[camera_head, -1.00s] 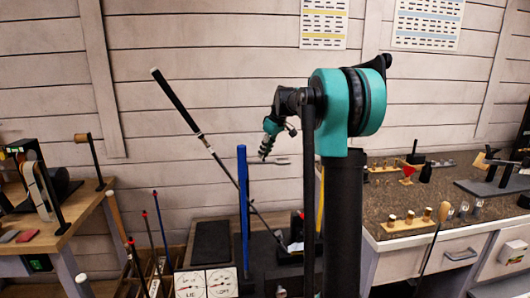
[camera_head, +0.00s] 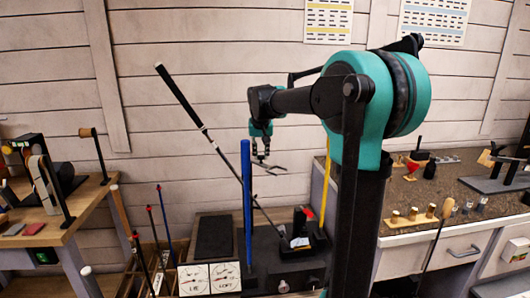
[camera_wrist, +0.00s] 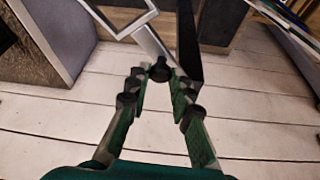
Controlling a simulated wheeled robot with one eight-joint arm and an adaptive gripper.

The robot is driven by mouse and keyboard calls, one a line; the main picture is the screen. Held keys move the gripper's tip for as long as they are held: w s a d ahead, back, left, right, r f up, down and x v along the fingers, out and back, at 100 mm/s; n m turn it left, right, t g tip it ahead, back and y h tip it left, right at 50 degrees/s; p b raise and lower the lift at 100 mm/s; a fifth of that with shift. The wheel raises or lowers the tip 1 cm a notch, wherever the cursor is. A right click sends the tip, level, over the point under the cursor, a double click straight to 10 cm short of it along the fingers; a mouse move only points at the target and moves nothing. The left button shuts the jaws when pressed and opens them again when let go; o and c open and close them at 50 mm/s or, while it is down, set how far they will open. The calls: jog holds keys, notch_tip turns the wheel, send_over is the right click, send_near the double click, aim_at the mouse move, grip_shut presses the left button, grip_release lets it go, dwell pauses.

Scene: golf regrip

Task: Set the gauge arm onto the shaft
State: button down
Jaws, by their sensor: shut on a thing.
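The golf club's shaft (camera_head: 236,174) leans in the head view, black grip at upper left and head low on a dark stand. A small grey forked piece, which looks like the gauge arm (camera_head: 270,167), hangs from my gripper (camera_head: 261,155) to the right of the shaft, apart from it in the picture. In the wrist view, my gripper's fingers (camera_wrist: 160,72) are closed around the near end of a grey bar, probably the same gauge arm (camera_wrist: 151,42). Its far end has a light, open frame. The shaft cannot be made out clearly there.
Dials marked lie and loft (camera_head: 209,279) face front. A yellow strip (camera_head: 325,185) stands right of the stand (camera_head: 302,252). Benches flank both sides, with a club rack (camera_head: 150,262) at lower left.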

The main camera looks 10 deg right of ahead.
jog(key=s+a+m+g+h, duration=0.1)
jog(key=a+m+h, duration=0.1)
jog(key=a+m, duration=0.4)
jog(key=shift+s+m+g+h, duration=0.3)
jog(key=shift+m, duration=0.6)
jog(key=c, duration=1.3)
grip_release()
jog(key=shift+c, duration=0.2)
jog(key=shift+r, duration=0.1)
jog(key=v, duration=1.1)
jog(key=shift+s+a+r, duration=0.15)
jog(key=shift+s+r, duration=0.05)
jog(key=shift+r, duration=0.1)
